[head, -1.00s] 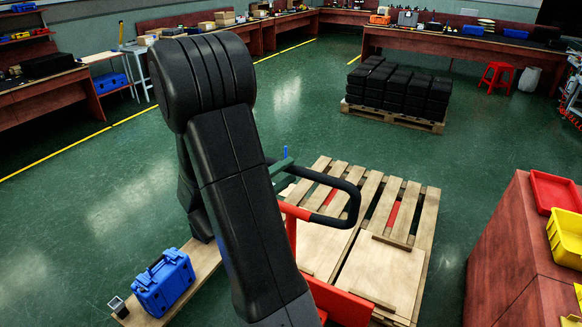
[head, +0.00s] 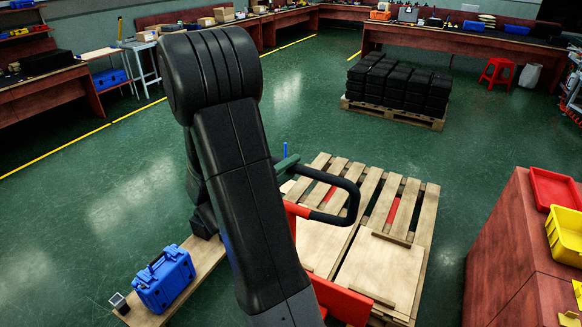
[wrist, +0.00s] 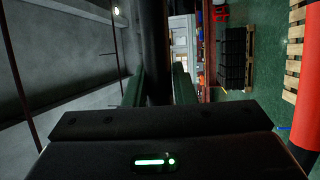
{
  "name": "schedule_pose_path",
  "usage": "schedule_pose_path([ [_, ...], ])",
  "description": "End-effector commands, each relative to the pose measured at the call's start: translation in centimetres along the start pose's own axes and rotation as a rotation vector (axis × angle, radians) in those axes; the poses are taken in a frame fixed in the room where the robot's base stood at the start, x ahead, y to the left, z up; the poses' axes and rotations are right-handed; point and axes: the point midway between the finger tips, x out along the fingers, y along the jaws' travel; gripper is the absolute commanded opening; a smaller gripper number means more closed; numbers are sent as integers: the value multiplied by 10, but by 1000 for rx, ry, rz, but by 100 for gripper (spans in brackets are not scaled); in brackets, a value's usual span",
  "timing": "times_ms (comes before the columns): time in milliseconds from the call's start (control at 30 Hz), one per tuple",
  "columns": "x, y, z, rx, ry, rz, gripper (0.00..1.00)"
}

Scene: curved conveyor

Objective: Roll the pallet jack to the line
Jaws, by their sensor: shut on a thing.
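The pallet jack's red body (head: 342,301) is partly hidden behind my arm in the head view. Its black loop handle (head: 350,205) rises above a wooden pallet (head: 372,262), and red parts show between the slats. My gripper (wrist: 159,86) has green fingers shut on a black bar of the handle (wrist: 155,45) in the wrist view. In the head view, only a bit of green finger shows beside my arm, at the handle's left end. A yellow floor line (head: 60,147) runs along the left side, apart from the jack.
A blue case (head: 163,279) sits on a wooden board (head: 205,262) at lower left. A pallet of black boxes (head: 398,92) stands behind. A red-brown cabinet (head: 515,250) with red and yellow bins is close on the right. Green floor (head: 115,200) is clear at left.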

Motion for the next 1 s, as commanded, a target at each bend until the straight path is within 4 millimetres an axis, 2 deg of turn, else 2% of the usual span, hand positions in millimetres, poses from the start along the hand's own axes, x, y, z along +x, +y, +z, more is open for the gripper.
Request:
schedule_pose_path([
  [200, -21, 4, 9, -6, 0, -5, 0],
  [433, -21, 3, 9, -3, -1, -3, 0],
  [467, -21, 3, 9, -2, 0, -3, 26],
  [567, -20, 4, 9, -2, 0, -2, 45],
  [867, -21, 4, 9, -1, 0, -2, 45],
  [1000, -31, 3, 8, -1, 1, -3, 45],
])
